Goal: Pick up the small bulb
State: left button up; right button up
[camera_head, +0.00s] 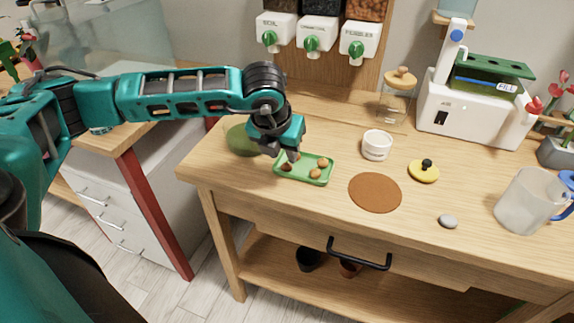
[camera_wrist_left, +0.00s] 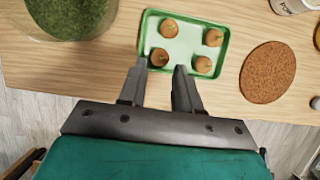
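A green tray (camera_head: 304,181) on the wooden table holds several brown bulbs. In the left wrist view the tray (camera_wrist_left: 186,72) shows bulbs at its far left (camera_wrist_left: 169,28), far right (camera_wrist_left: 213,37), near left (camera_wrist_left: 159,57) and near right (camera_wrist_left: 203,65). They look close in size, so I cannot tell surely which is the small bulb. My left gripper (camera_head: 287,158) is over the tray's left end, pointing down. In the wrist view its fingers (camera_wrist_left: 160,68) are apart and empty, with the near-left bulb just beyond and between the tips. My right gripper is not in view.
A round green mossy thing (camera_head: 240,141) is left of the tray, partly behind my gripper. A white cup (camera_head: 377,145), a brown round mat (camera_head: 375,193), a yellow lid (camera_head: 424,171), a grey stone (camera_head: 448,221) and a clear jug (camera_head: 525,202) are to the right.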

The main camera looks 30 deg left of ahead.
aim_at(286, 163)
pick_arm(q)
jog(key=x, duration=0.4)
jog(key=shift+f, duration=0.3)
jog(key=shift+c, duration=0.2)
grip_shut()
